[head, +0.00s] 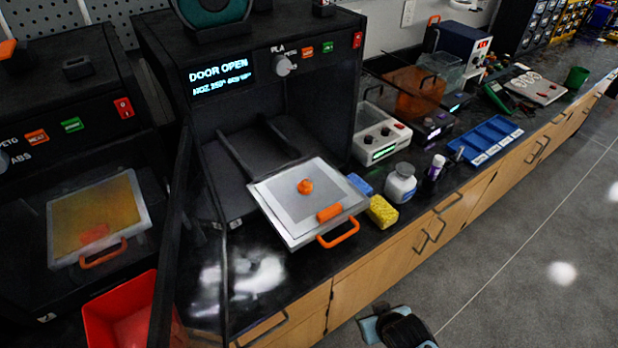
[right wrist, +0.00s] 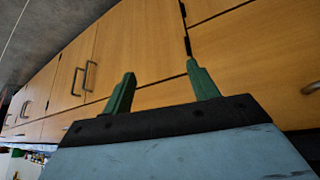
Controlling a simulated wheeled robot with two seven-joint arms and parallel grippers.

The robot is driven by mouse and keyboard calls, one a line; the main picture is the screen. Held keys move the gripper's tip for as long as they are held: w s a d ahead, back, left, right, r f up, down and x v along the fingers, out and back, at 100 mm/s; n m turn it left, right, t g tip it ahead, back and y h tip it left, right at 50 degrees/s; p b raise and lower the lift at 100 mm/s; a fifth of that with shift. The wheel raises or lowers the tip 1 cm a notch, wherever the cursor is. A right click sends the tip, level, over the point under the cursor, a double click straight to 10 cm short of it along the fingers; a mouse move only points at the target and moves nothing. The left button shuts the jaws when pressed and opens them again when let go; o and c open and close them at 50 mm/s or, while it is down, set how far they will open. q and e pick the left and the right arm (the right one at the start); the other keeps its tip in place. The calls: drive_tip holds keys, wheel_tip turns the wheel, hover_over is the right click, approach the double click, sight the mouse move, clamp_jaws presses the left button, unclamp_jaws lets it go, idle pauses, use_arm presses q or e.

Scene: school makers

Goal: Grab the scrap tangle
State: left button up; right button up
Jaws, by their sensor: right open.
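The scrap tangle is most likely the small orange lump (head: 305,186) on the grey plate of the printer bed (head: 285,237), which is pulled out of the open printer in the head view. An orange block (head: 329,213) lies near the bed's front edge, by an orange handle (head: 340,236). My right gripper shows in the right wrist view (right wrist: 160,88), its two green fingers apart with nothing between them, facing the wooden cabinet fronts. In the head view only part of my right arm shows at the bottom, low in front of the counter. My left gripper is out of view.
The black printer (head: 262,130) has its door open, with the dark door edge left of the bed. A red bin (head: 122,318) stands at lower left. A yellow sponge (head: 382,212), a white jar (head: 401,184) and a blue tray (head: 486,140) sit right of the bed. The floor is clear.

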drive_tip(key=w+a+r+t+y+p, duration=0.1)
drive_tip(key=w+a+r, duration=0.2)
drive_tip(key=r, duration=0.8)
drive_tip(key=w+a+r+t+p, duration=0.2)
drive_tip(key=a+r, duration=0.1)
drive_tip(key=r, duration=0.7)
drive_tip(key=n+t+y, duration=0.1)
drive_tip(key=t+y, duration=0.1)
approach(307, 185)
drive_tip(key=shift+y, duration=0.3)
drive_tip(key=x, duration=0.4)
drive_tip(key=shift+w+a+f+b, duration=0.25)
drive_tip(key=shift+a+b, duration=0.05)
drive_tip(key=shift+b, duration=0.1)
drive_tip(key=shift+d+b+x, duration=0.2)
drive_tip(key=shift+x, duration=1.1)
drive_tip(key=shift+d+b+x, duration=0.2)
drive_tip(key=shift+d+x, duration=0.05)
drive_tip(key=shift+x, duration=1.1)
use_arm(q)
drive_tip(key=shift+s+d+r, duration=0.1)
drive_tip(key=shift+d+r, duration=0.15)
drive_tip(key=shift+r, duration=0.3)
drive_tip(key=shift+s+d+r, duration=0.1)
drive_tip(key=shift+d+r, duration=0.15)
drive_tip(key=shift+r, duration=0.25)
use_arm(e)
drive_tip(key=shift+w, duration=0.15)
drive_tip(key=shift+c, duration=0.5)
